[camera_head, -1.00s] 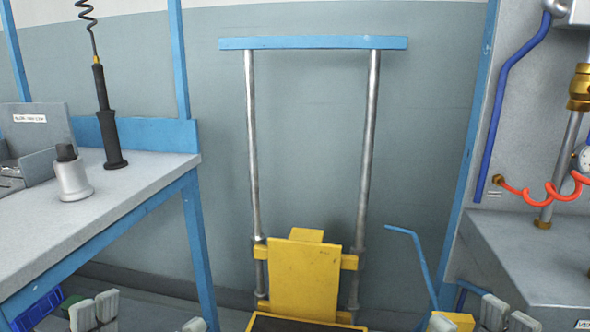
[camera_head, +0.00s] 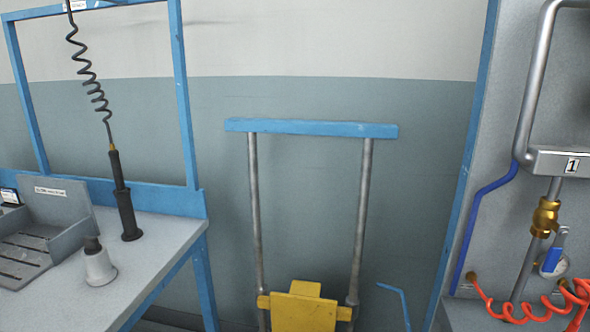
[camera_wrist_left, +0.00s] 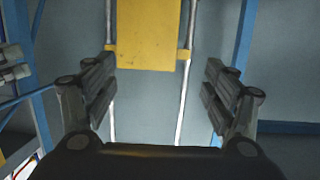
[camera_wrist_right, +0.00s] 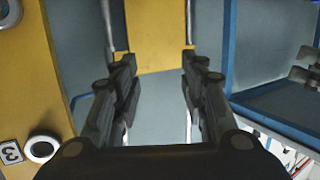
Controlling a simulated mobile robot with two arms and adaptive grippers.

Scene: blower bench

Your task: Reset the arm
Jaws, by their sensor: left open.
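My left gripper (camera_wrist_left: 158,70) shows in the left wrist view with its two fingers wide apart and nothing between them. My right gripper (camera_wrist_right: 158,60) shows in the right wrist view, its fingers apart, with no object between them. Neither gripper shows in the head view now. Beyond both grippers stands the lift frame's yellow plate (camera_head: 305,310), which also shows in the left wrist view (camera_wrist_left: 147,35) and the right wrist view (camera_wrist_right: 157,35). Neither gripper appears to touch it.
A blue crossbar (camera_head: 310,129) tops two steel posts. At left, a grey bench (camera_head: 165,245) holds a hanging black screwdriver (camera_head: 125,200), a grey cup-like part (camera_head: 99,266) and a grey tray (camera_head: 45,240). At right are pipes, a brass valve (camera_head: 545,217) and a red coiled hose (camera_head: 530,315).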

